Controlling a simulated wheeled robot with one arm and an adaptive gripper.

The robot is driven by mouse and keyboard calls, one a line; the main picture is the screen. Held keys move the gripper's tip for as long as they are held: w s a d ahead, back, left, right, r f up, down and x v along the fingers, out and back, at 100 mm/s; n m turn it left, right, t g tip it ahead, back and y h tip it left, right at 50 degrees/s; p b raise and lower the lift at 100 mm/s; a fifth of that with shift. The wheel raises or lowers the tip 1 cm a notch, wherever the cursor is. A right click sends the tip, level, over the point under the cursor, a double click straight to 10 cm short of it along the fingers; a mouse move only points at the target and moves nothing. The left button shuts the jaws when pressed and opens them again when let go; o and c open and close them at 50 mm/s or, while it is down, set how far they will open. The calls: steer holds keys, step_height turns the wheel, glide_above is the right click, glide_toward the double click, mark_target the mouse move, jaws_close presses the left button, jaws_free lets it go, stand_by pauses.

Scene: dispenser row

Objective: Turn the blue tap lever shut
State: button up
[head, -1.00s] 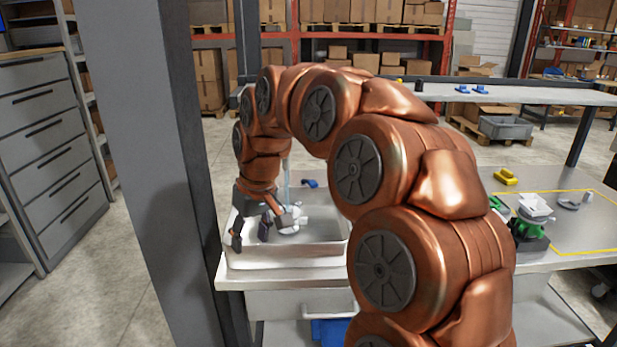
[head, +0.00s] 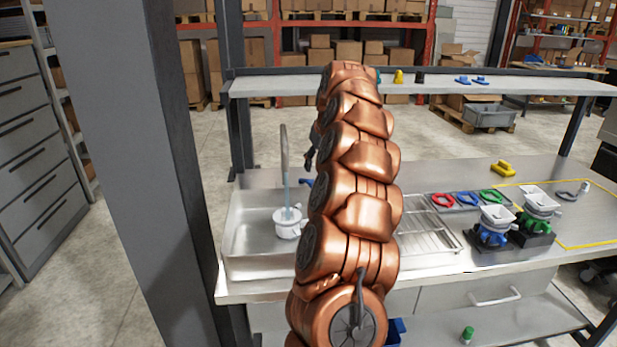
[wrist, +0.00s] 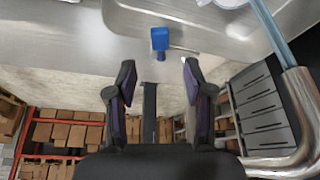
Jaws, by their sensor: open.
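The blue tap lever (head: 307,182) shows behind the sink, partly hidden by my arm. In the wrist view the blue lever (wrist: 160,40) is just beyond my fingertips, centred between them, with a gap. A thin metal rod runs from it to the right. The grey tap spout (head: 284,145) rises beside it; a pale blue stream (head: 287,190) runs from the spout into a white pot (head: 287,224) in the sink. My gripper (wrist: 159,66) is open and empty, its fingers on either side. In the head view it is mostly hidden behind my arm.
The sink (head: 250,266) is left of a wire drying rack (head: 432,235). Coloured rings, two white-topped dispensers (head: 497,220) and a yellow object (head: 502,168) stand to the right. A shelf (head: 440,88) spans behind the counter. A grey post (head: 180,150) stands at left.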

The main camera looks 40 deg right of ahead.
mark_target(313, 183)
steer(key=shift+p+x, duration=0.95)
steer(key=shift+x, duration=2.7)
jaws_close()
